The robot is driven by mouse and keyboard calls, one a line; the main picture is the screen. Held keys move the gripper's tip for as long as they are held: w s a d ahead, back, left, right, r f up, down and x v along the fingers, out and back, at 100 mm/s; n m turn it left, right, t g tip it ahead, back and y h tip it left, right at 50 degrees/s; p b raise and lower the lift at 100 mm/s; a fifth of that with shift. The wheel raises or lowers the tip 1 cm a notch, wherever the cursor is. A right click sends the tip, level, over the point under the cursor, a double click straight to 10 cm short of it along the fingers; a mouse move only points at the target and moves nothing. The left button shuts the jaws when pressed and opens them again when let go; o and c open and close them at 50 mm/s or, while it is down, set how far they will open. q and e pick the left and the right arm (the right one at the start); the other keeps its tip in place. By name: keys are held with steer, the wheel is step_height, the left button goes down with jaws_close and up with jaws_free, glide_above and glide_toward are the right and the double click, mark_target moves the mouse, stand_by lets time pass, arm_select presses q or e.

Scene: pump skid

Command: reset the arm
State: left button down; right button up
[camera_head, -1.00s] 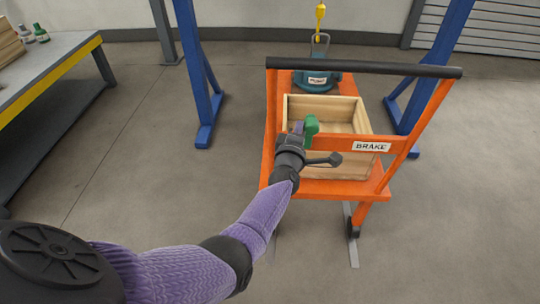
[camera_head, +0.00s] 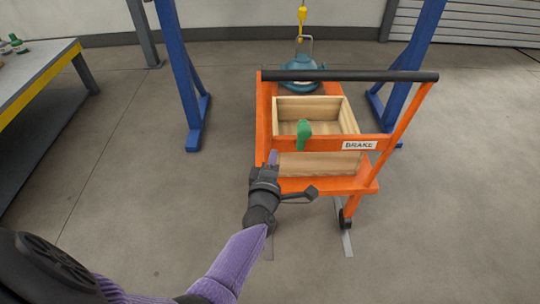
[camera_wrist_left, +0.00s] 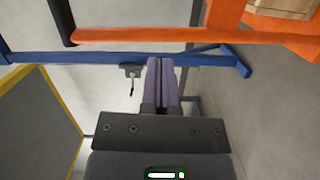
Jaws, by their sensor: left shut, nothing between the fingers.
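My left gripper (camera_head: 272,160) is in front of the orange cart, at the near left side of its frame, with my purple sleeved arm behind it. In the left wrist view its two fingers (camera_wrist_left: 162,85) lie together, shut, with nothing between them. The orange cart (camera_head: 325,184) carries a wooden box (camera_head: 312,108) and a label reading BRAKE. A green object (camera_head: 304,133) stands at the front wall of the box, apart from the gripper. My right gripper is in neither current view.
A teal pump (camera_head: 303,73) sits at the cart's back under a yellow hook (camera_head: 302,14). Blue gantry legs (camera_head: 187,85) stand on both sides. A workbench (camera_head: 40,72) with a yellow edge is at the left.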

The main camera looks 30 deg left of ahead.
arm_select(q)
steer(key=shift+s+d, duration=0.2)
steer(key=shift+s, duration=0.25)
arm_select(e)
steer(key=shift+d+r, duration=0.2)
steer(key=shift+d, duration=0.05)
steer(key=shift+w+d, duration=0.1)
steer(key=shift+d, duration=0.05)
